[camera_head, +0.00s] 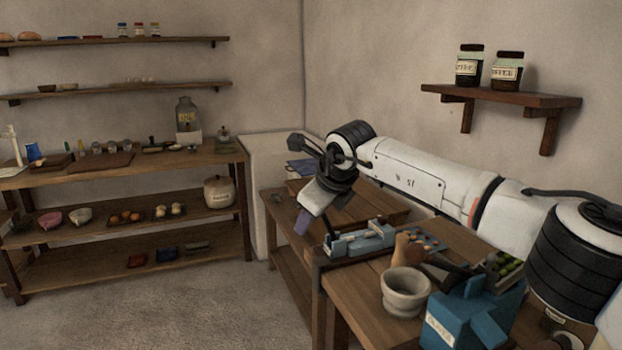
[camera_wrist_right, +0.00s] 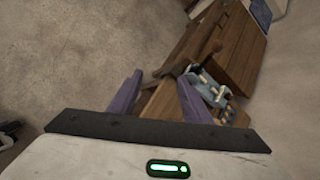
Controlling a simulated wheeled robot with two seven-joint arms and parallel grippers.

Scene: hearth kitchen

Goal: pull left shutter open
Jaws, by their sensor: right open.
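I see no shutter in either view. My right gripper (camera_head: 315,218) hangs at the end of my arm, which reaches in from the right above the wooden bench in the head view. In the right wrist view its two purple fingers (camera_wrist_right: 160,80) are spread apart with nothing between them. Past the fingers lie the bare floor and the bench edge. My left gripper is in neither view.
A wooden bench (camera_head: 352,300) carries a blue-grey device (camera_head: 360,241), a stone mortar (camera_head: 404,294) and a blue box (camera_head: 470,318) below my right arm. A wall shelf (camera_head: 500,95) holds two jars. Shelving (camera_head: 120,172) stands at left. The floor (camera_head: 170,305) between is clear.

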